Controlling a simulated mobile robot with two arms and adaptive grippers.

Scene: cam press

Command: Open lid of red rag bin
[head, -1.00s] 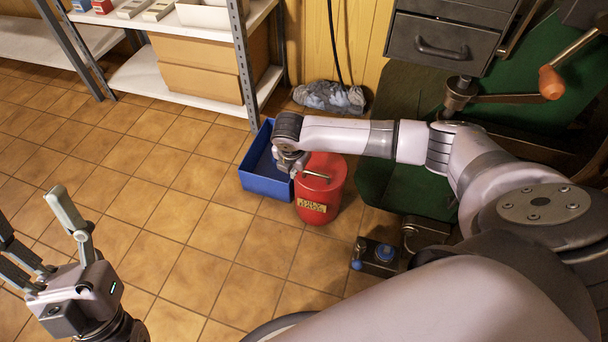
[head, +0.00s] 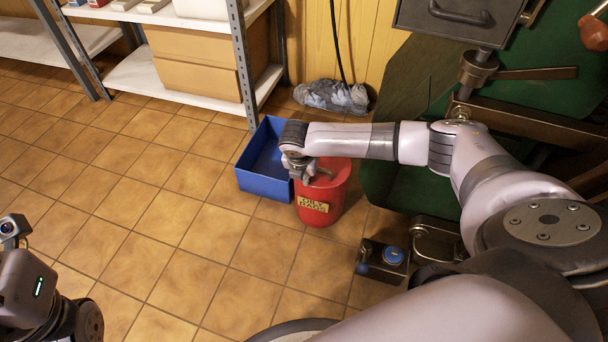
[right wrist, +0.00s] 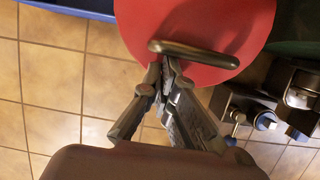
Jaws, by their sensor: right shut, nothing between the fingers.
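The red rag bin (head: 318,208) stands on the tiled floor, with a yellow label on its front. Its red lid (right wrist: 215,18) looks closed and carries a dark bar handle (right wrist: 195,53). My right gripper (right wrist: 162,66) is over the lid, its fingers shut together and empty. Its fingertips are at the handle's near side in the right wrist view; I cannot tell whether they touch it. In the head view my right wrist partly covers the lid. My left gripper's body (head: 22,285) shows at the left edge; its fingers are out of frame.
A blue open box (head: 262,180) stands just left of the bin. A green machine (head: 400,180) is close on the right, with a metal fitting with a blue knob (head: 393,255) in front. Shelving (head: 200,85) and a grey rag (head: 335,96) lie behind. Floor at left is clear.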

